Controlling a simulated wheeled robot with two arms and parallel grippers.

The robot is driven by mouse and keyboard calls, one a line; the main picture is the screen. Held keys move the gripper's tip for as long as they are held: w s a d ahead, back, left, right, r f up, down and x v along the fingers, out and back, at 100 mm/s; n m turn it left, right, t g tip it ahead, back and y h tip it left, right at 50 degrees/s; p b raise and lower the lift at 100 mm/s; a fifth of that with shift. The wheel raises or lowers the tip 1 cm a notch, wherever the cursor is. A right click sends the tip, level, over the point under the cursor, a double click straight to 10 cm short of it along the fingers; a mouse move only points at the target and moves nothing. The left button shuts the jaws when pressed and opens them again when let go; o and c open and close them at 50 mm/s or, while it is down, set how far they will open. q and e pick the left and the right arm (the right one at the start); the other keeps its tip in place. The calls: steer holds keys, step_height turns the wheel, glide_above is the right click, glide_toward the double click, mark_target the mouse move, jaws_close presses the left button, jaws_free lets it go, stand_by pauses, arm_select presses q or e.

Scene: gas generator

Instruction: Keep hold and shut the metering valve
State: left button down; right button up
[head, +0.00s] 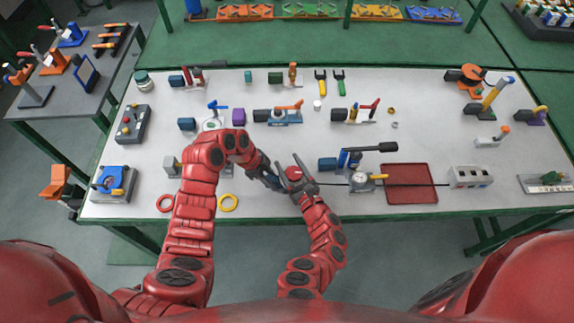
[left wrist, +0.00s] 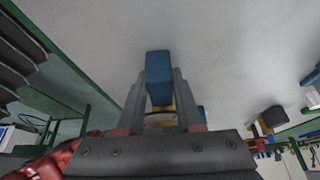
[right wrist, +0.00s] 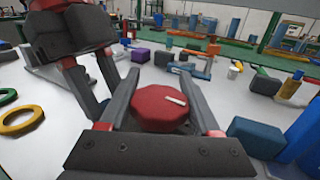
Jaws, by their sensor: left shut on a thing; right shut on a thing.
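The metering valve shows as a round red knob with a white pointer mark (right wrist: 160,108), and its top shows in the head view (head: 294,173). My right gripper (head: 297,178) is shut on the red knob, one finger on each side. In the right wrist view the white mark points to the right. My left gripper (head: 272,182) is beside it, shut on a blue block (left wrist: 159,78), which sits between its fingertips in the left wrist view. Whether the blue block joins the knob is hidden by the grippers.
A gauge (head: 359,180) stands right of the grippers, with a dark rod running over a red tray (head: 411,171) to a grey box (head: 470,177). Yellow (head: 228,203) and red (head: 166,203) rings lie near the front edge. Several valves stand behind.

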mark_target(299, 168)
steer(key=m+h, duration=0.2)
steer(key=h, duration=0.1)
steer(key=d+m+t+h, duration=0.1)
steer(key=m+h, duration=0.1)
steer(key=h, duration=0.1)
steer(key=d+m+h, duration=0.1)
steer(key=m+h, duration=0.1)
steer(key=h, duration=0.2)
steer(key=shift+w+m, duration=0.1)
steer(key=shift+m, duration=0.3)
steer(key=m+g+h, duration=0.1)
steer(key=m+h, duration=0.1)
steer(key=h, duration=0.1)
steer(key=d+m+g+h, duration=0.1)
steer(key=m+h, duration=0.1)
steer(key=h, duration=0.1)
steer(key=shift+h, duration=0.4)
steer(key=shift+s+d+m+g+h, duration=0.2)
steer(key=shift+m+g+h, duration=0.4)
steer(key=shift+m+h, duration=0.3)
steer(key=shift+s, duration=0.1)
steer(key=o, duration=1.4)
